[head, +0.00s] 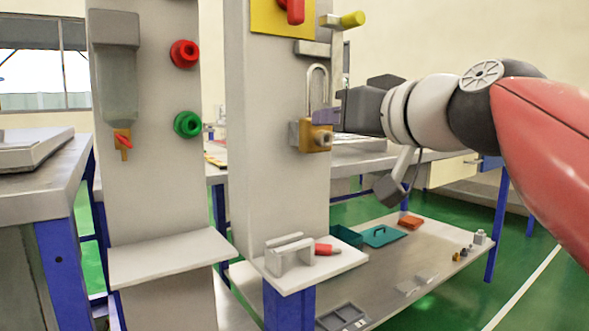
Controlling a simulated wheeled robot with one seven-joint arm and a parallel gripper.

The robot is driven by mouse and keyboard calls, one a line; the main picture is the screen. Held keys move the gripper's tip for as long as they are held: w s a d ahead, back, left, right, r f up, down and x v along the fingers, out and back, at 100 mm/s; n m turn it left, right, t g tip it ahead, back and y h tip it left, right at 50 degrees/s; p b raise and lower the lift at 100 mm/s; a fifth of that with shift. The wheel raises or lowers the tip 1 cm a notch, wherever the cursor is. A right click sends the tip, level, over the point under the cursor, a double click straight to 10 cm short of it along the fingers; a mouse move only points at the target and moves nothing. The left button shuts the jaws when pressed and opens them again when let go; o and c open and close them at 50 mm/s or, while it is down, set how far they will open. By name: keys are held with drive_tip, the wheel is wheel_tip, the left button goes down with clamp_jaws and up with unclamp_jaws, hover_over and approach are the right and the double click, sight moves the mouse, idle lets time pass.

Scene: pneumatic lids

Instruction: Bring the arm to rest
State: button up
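My arm reaches in from the right in the head view, with its red link and pale and dark joints. My gripper (332,116) points left, at the right edge of the middle grey post (268,170). It is close to a brass-coloured block (316,139) with a tall metal shackle (317,75) above it. A small purple piece shows at the gripper's tip. The fingers are largely hidden, and I cannot tell whether they touch the block or the shackle.
A left post (150,205) carries a red knob (184,53), a green knob (188,124) and a grey cylinder (115,75). A yellow plate with a red handle (290,12) is above my gripper. A low bench (385,290) with small parts stands below.

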drive_tip(key=s+d+f+m+g+h+p, duration=0.1)
drive_tip(key=s+f, duration=0.4)
drive_tip(key=f, duration=0.6)
drive_tip(key=s+d+f+m+g+h+p, duration=0.1)
drive_tip(key=s+d+f+g+h, duration=0.3)
drive_tip(key=f, duration=0.8)
drive_tip(key=s+d+f+m+g+h+p, duration=0.2)
drive_tip(key=s+f, duration=0.4)
drive_tip(key=f, duration=0.6)
drive_tip(key=shift+s+d+g+h+p, duration=0.35)
drive_tip(key=shift+d+g+h+p, duration=0.15)
drive_tip(key=shift+d+g+p, duration=0.55)
drive_tip(key=shift+a, duration=0.25)
